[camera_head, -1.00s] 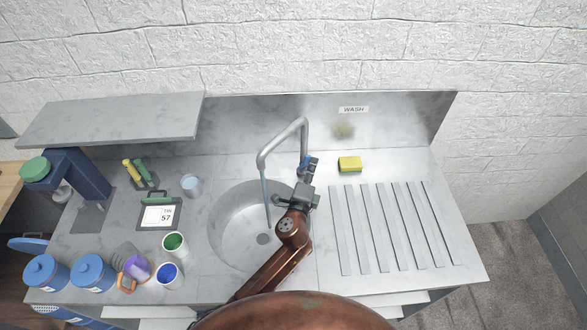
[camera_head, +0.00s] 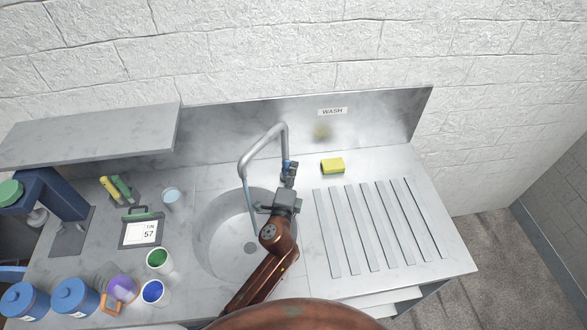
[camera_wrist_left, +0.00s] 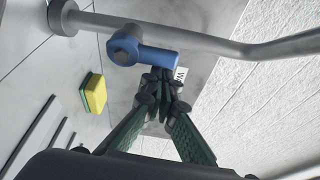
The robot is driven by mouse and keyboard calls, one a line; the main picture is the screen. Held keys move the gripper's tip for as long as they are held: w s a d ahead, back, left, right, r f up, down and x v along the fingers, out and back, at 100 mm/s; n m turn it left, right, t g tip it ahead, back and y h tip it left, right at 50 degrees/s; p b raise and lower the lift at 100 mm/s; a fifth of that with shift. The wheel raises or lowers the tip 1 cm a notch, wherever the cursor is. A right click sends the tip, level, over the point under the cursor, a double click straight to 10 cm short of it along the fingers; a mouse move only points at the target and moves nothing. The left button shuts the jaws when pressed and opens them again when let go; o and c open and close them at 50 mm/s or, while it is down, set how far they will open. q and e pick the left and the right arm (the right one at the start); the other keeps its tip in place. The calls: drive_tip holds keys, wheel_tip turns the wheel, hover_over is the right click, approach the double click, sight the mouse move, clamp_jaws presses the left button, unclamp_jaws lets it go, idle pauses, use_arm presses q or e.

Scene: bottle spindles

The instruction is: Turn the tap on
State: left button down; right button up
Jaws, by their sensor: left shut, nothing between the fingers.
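The tap (camera_head: 264,142) is a silver arched pipe at the back of the round sink (camera_head: 205,235). A thin pale blue streak (camera_head: 250,210), looking like water, runs from its spout down into the sink. Its blue lever (camera_wrist_left: 150,57) sticks out sideways from the pipe in the left wrist view; in the head view it is small and partly hidden by my gripper. My left gripper (camera_wrist_left: 164,92) is shut and empty, its fingertips right at the lever. I cannot tell whether they touch it. My right gripper is not in view.
A yellow sponge (camera_head: 333,166) lies right of the tap, beside the ribbed drainboard (camera_head: 322,235). Left of the sink stand a clear cup (camera_head: 171,197), a small display (camera_head: 141,232), a green-filled cup (camera_head: 158,259) and a blue-filled cup (camera_head: 154,291). A grey shelf (camera_head: 90,135) overhangs the left.

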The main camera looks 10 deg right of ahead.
use_arm(q)
drive_tip(key=d+b, duration=0.2)
drive_tip(key=d, duration=0.2)
drive_tip(key=p+v, duration=0.1)
drive_tip(key=v, duration=0.9)
drive_tip(key=shift+f+p, duration=0.2)
drive_tip(key=shift+p, duration=0.15)
drive_tip(key=shift+s+a, duration=0.1)
drive_tip(key=shift+s, duration=0.05)
drive_tip(key=shift+r, duration=0.15)
